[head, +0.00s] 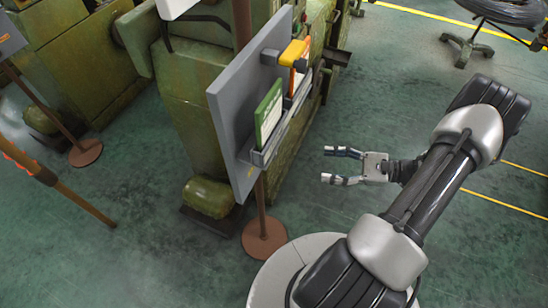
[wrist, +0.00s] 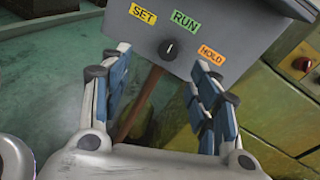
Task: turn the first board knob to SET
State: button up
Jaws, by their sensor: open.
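In the wrist view a grey board (wrist: 236,30) fills the top, with a dark round knob (wrist: 169,49) on its face. Around the knob are a yellow SET label (wrist: 143,13), a green RUN label (wrist: 185,22) and an orange HOLD label (wrist: 210,55). The knob's pale mark seems to point up, nearer RUN than HOLD. My gripper (wrist: 160,60) is open and empty, its fingers on either side of the knob in the picture. In the head view my gripper (head: 328,165) is apart from the grey board (head: 226,118), to its right.
The board stands on a brown post with a round foot (head: 264,236). Green machines (head: 190,90) stand behind.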

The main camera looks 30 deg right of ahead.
jog(key=w+a+f+m+t+h+b, duration=0.1)
jog(key=w+a+f+m+t, duration=0.1)
jog(key=w+a, duration=0.8)
jog(key=shift+w+a+f+m+t, duration=0.2)
jog(key=shift+w+f+m+t, duration=0.15)
jog(key=shift+w+f, duration=0.4)
jog(key=shift+c, duration=0.3)
jog(key=c, duration=1)
jog(key=shift+n+b, duration=0.4)
jog(key=shift+n, duration=0.05)
jog(key=n+b, duration=0.6)
jog(key=n, duration=0.4)
jog(key=shift+n+h, duration=0.4)
